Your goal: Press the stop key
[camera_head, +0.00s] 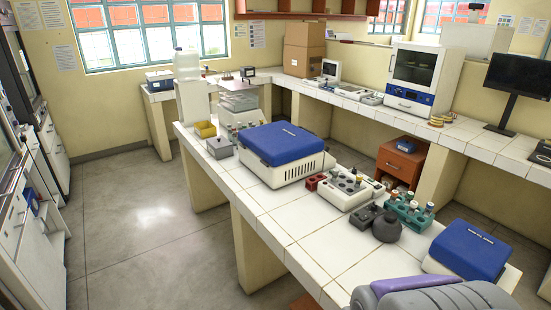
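A white incubator-like cabinet (413,68) with a dark glass door stands on the tiled bench at the back right. Its lower front has a blue control panel (409,95), too small for me to read. I cannot make out a stop key on it or on any other device. My gripper is not in view.
Open grey floor (150,215) lies left.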

